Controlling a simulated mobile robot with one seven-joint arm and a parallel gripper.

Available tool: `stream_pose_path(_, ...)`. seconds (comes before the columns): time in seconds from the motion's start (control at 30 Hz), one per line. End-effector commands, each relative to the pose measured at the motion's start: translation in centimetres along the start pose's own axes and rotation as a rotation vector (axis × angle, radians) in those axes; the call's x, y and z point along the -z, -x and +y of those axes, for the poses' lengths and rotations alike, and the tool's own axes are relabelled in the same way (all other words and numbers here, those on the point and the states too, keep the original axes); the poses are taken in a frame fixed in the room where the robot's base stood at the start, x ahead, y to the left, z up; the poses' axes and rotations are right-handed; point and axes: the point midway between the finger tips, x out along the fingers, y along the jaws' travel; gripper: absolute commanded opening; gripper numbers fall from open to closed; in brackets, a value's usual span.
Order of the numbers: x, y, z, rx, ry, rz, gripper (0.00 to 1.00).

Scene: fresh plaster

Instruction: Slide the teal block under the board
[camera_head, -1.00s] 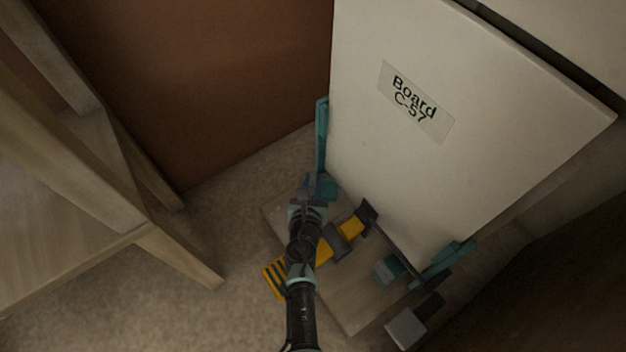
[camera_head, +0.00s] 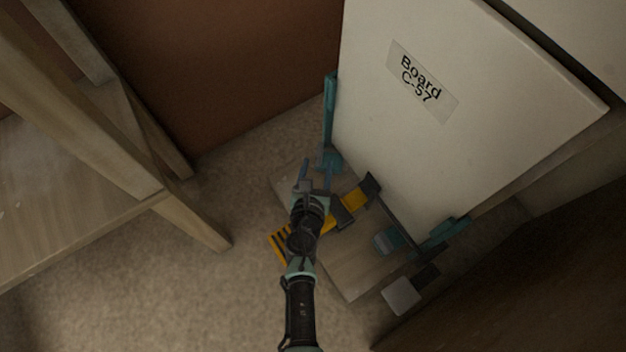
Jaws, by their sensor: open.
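The white board (camera_head: 450,120), labelled "Board C-57", leans upright with its lower edge above a wooden plate (camera_head: 352,285) on the floor. The teal block (camera_head: 387,241), with a greyish side, sits on this plate in front of the board's lower right part, close to the right teal bracket (camera_head: 445,234). My gripper (camera_head: 316,174) is open and seems empty, left of the teal block and just below the foot of the left teal bracket (camera_head: 329,112). My arm hides part of the plate and of a yellow tool. I cannot tell the gripper's height.
A yellow and black tool (camera_head: 354,199) with a striped end lies across the plate behind my wrist. A light grey block (camera_head: 402,297) is at the front right. A wooden frame (camera_head: 190,215) stands at left, a dark panel (camera_head: 500,290) at lower right. Carpet lies free at lower left.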

Motion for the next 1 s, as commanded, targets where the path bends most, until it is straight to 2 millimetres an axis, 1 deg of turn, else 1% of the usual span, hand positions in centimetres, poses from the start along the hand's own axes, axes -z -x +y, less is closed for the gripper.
stream_pose_path(0.03,-0.3,1.5,0.0,-0.001,0.001,0.002,0.54)
stream_pose_path(0.2,-0.2,4.7,0.0,-0.001,0.001,0.002,0.54)
stream_pose_path(0.3,-0.1,6.1,0.1,-0.002,0.001,0.001,0.54)
stream_pose_path(0.4,-0.1,7.0,0.0,-0.001,0.001,0.001,0.54)
stream_pose_path(0.6,0.0,7.6,0.0,0.001,0.0,0.0,0.54)
stream_pose_path(1.0,0.0,7.5,0.0,0.0,0.0,0.0,0.54)
